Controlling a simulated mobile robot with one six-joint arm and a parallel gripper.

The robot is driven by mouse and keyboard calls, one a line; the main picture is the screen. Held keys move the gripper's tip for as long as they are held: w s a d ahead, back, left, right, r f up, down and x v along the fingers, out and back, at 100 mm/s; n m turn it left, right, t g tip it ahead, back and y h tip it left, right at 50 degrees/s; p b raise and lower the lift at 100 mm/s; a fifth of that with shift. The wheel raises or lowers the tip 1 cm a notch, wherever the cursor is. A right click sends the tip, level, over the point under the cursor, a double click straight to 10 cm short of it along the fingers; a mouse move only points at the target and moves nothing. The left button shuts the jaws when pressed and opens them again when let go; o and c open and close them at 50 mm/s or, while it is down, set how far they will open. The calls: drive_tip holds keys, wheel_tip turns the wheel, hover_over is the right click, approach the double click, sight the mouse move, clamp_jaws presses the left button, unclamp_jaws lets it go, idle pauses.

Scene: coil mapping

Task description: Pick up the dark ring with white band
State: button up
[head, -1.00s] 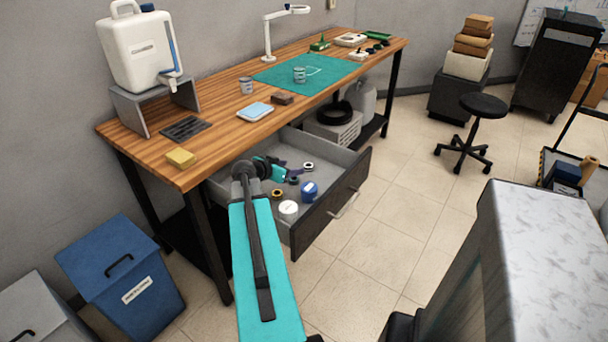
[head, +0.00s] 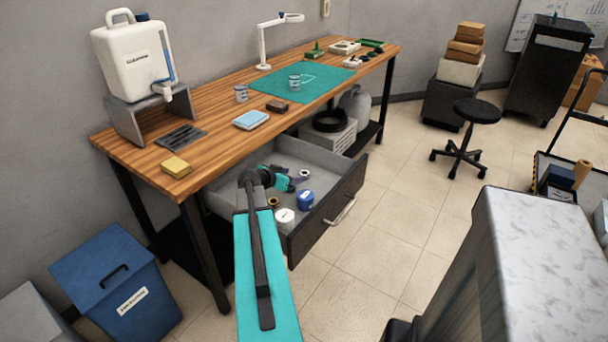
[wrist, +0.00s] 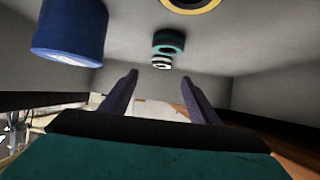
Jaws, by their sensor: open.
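The dark ring with white band (head: 305,174) lies in the open drawer (head: 318,222), right of my gripper. In the wrist view a small ring with a pale band (wrist: 162,63) looks like the same one, ahead of and between my fingers. My gripper (wrist: 160,78) is open, with nothing between its fingers. A teal-and-dark ring (wrist: 168,42) lies close to the pale-banded one in the wrist view.
A blue round container (head: 305,200), a white-topped one (head: 284,216) and a yellowish ring (head: 273,203) lie near my gripper in the drawer. The blue container is close at upper left in the wrist view (wrist: 70,32). The workbench (head: 205,150) overhangs the drawer's back.

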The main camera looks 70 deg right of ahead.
sight(306, 172)
drive_tip(key=shift+p+x, duration=0.3)
drive_tip(key=shift+x, duration=1.25)
drive_tip(key=shift+d, duration=0.15)
drive_tip(key=shift+p+x, duration=0.75)
drive_tip(key=shift+x, duration=0.5)
drive_tip(key=shift+p+x, duration=0.3)
drive_tip(key=shift+x, duration=0.9)
drive_tip(key=shift+w, duration=0.1)
drive_tip(key=c, duration=1.1)
drive_tip(key=shift+r, duration=0.1)
drive_tip(key=shift+r+b, duration=0.9)
drive_tip(key=shift+r, duration=3.95)
